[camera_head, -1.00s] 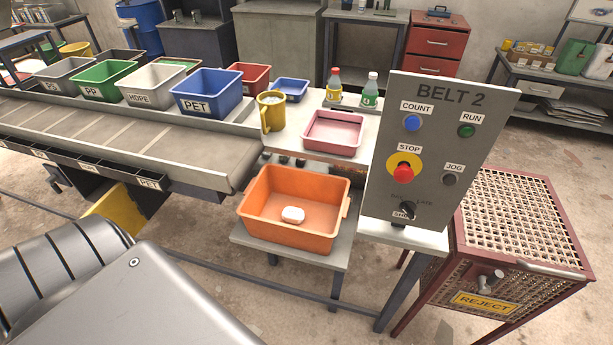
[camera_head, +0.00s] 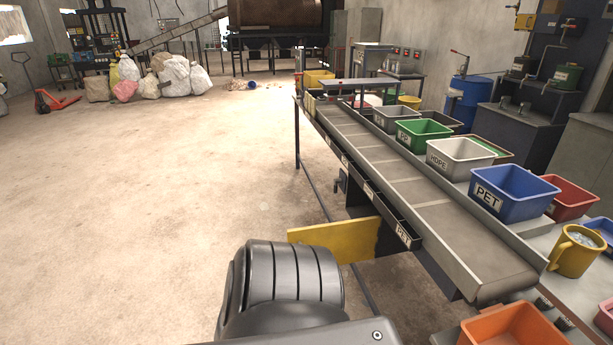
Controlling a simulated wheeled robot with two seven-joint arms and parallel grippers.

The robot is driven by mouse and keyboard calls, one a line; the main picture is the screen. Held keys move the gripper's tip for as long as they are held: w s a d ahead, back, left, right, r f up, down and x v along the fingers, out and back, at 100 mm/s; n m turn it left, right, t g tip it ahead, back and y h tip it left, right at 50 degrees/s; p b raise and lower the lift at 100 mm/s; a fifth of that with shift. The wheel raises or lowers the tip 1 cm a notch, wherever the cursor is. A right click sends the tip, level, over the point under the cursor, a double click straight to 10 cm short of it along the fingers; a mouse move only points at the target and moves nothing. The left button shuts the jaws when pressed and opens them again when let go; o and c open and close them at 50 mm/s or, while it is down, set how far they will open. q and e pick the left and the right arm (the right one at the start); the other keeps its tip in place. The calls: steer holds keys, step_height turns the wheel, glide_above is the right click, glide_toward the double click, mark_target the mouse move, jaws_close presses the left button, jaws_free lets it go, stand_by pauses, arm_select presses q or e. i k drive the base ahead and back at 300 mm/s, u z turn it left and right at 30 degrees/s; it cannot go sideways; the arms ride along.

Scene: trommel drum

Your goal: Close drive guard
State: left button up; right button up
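A flat yellow panel (camera_head: 340,240), which may be the drive guard, sits low beside the near end of the conveyor (camera_head: 415,185). It sticks out to the left from under the conveyor's side, over the floor. Its right end meets a dark area under the belt, and I cannot make out a hinge or latch. Part of my own body covers the bottom middle of the view, just below the panel. Neither of my grippers is in view.
Several sorting bins, including the blue PET bin (camera_head: 512,190), line the conveyor's right side. An orange bin (camera_head: 515,325) is at bottom right. The concrete floor (camera_head: 150,220) on the left is open. Filled sacks (camera_head: 165,75) and a red pallet jack (camera_head: 55,100) stand far back.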

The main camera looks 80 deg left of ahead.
mark_target(352, 240)
steer(key=u, duration=2.35)
